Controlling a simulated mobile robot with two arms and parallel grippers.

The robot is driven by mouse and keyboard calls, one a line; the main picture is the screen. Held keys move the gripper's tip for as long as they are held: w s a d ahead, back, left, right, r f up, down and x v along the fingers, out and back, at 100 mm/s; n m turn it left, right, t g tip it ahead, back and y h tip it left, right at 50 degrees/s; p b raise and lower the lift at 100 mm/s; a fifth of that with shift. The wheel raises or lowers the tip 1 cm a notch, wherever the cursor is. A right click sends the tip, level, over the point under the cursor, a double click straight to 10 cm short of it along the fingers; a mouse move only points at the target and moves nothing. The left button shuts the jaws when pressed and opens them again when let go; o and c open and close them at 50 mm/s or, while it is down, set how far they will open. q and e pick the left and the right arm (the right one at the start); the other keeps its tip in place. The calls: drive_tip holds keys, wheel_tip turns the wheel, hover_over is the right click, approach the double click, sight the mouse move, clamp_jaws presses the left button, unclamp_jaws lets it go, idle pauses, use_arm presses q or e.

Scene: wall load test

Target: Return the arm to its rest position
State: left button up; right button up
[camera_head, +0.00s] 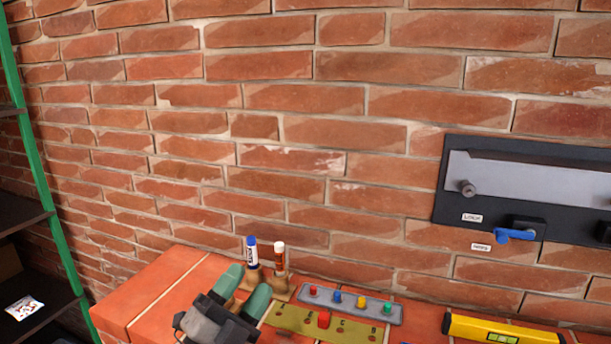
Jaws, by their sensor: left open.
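My left gripper (249,279) shows at the bottom, left of centre, over the brick ledge. Its two grey-green fingers are apart, and I see nothing held between them. The fingertips point up the picture toward a blue-capped marker (252,251) and a red-brown marker with a white cap (279,258). Both markers stand upright in small brown holders near the wall. The gripper body hides part of the ledge, and I cannot tell how close the fingers are to the holders. My right gripper is not in view.
Right of the gripper lie an olive lettered board (293,320) with a red piece (324,319), a grey strip with coloured knobs (348,301) and a yellow level (470,328). A dark wall panel (452,158) has a blue handle (514,235). Green-framed shelving (60,248) stands left.

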use_arm(q)
drive_tip(key=s+a+f+n+g+y, duration=0.2)
drive_tip(key=a+f+n+y, duration=0.3)
drive_tip(key=f+n+y, duration=0.3)
drive_tip(key=s+a+f+n+g+y, duration=0.2)
drive_tip(key=a+f+n+y, duration=0.4)
drive_tip(key=f+n+y, duration=0.15)
drive_tip(key=s+f+n+g+h, duration=0.1)
drive_tip(key=s+f+g, duration=0.55)
drive_tip(key=s, duration=0.45)
drive_tip(key=s+f+n+g, duration=0.2)
drive_tip(key=s+f+g, duration=0.4)
drive_tip(key=s+f, duration=0.3)
wheel_tip(320, 180, down, 23)
drive_tip(key=s+g+p, duration=0.1)
drive_tip(key=p, duration=0.1)
drive_tip(key=s+a+f, duration=0.1)
drive_tip(key=s+f, duration=0.6)
drive_tip(key=s, duration=0.1)
drive_tip(key=s+a+f+g, duration=0.1)
drive_tip(key=s+a+f, duration=0.1)
drive_tip(key=s+f, duration=0.6)
drive_tip(key=shift+s+a+f+p, duration=0.25)
drive_tip(key=shift+s+a+p, duration=0.05)
drive_tip(key=shift+p, duration=0.05)
